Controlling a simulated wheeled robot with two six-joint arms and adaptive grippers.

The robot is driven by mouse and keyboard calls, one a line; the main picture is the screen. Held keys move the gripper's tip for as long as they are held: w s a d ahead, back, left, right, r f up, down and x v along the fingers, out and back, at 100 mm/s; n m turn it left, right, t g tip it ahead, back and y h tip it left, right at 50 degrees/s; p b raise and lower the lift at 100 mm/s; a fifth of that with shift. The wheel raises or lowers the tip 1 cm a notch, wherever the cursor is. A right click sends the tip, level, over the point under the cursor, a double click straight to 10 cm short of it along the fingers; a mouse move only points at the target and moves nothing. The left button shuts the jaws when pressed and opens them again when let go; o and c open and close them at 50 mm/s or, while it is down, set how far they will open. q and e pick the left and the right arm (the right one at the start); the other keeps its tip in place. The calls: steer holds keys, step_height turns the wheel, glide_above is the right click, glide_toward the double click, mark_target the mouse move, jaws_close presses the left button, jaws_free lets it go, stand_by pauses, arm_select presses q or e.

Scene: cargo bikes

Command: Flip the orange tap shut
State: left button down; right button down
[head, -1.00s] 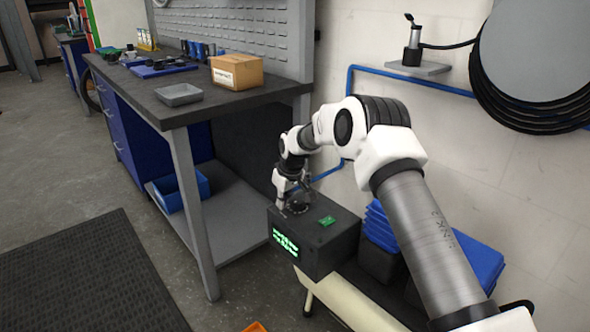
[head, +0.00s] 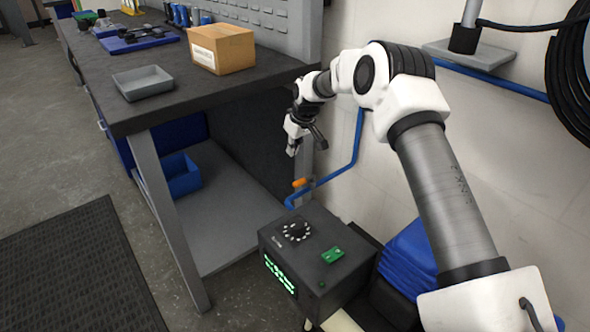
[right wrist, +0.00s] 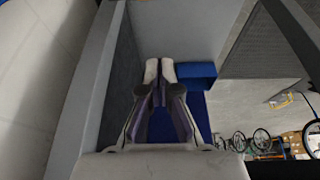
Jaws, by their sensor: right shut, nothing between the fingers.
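The orange tap (head: 301,183) is a small handle on the blue pipe (head: 338,174), low beside the workbench's back leg in the head view. My right gripper (head: 291,151) hangs above and slightly left of the tap, apart from it. Its fingers are together and empty. My left gripper is in neither view.
A black box with a dial (head: 320,275) and a green card stands below the tap. Blue stacked bins (head: 408,258) are to its right. The workbench (head: 200,92) carries a cardboard box (head: 221,48) and a grey tray (head: 143,83). A blue bin (head: 181,174) sits on its lower shelf.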

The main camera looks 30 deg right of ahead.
mark_target(304, 180)
step_height(304, 180, down, 10)
steer(key=b, duration=0.4)
steer(key=shift+s+r, duration=0.15)
steer(key=shift+s, duration=0.15)
steer(key=shift+d, duration=0.1)
steer(key=shift+s, duration=0.1)
